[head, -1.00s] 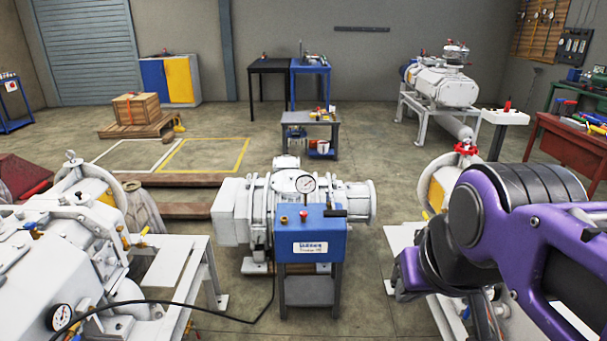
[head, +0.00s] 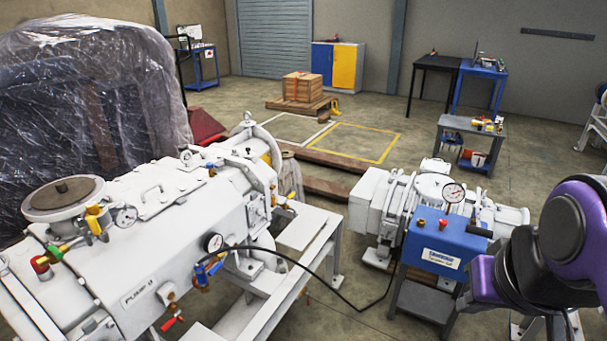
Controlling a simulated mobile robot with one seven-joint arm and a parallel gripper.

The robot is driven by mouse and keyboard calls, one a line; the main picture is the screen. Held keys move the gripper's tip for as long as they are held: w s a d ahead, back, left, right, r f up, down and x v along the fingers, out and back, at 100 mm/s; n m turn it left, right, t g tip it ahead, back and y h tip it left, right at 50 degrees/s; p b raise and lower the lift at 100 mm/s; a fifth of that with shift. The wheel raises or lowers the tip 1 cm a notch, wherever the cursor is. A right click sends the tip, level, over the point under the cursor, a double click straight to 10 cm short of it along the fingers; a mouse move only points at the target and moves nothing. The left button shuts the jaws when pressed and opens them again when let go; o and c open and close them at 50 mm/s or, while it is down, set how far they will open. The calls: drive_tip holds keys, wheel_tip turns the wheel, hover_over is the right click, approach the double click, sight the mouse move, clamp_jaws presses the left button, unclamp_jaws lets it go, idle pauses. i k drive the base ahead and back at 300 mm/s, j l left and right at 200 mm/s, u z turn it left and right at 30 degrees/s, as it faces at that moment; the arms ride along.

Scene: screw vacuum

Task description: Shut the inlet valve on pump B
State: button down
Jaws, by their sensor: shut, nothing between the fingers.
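A large white pump (head: 160,245) fills the left foreground on a white stand. Its side label starts with "PUMP"; the last character is hard to read. It has several small valves: a yellow-handled one (head: 95,221) by the round top flange, a green and red one (head: 48,259) at the left end, a blue-handled one (head: 210,268) under a gauge, and a red-handled one (head: 172,321) low on the side. I cannot tell which is the inlet valve. My purple arm shows at the right edge, well apart from this pump; my gripper is outside the picture.
A blue control box (head: 445,243) with a gauge stands before a smaller white pump (head: 385,205). A plastic-wrapped load (head: 90,95) stands behind left. Open floor lies around a yellow floor marking (head: 395,148).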

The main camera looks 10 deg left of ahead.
sight(223, 259)
drive_tip(key=i+j+u, duration=0.15)
drive_tip(key=u, duration=1.1)
drive_tip(key=j+z, duration=0.35)
drive_tip(key=j, duration=0.7)
drive_tip(key=k, duration=0.05)
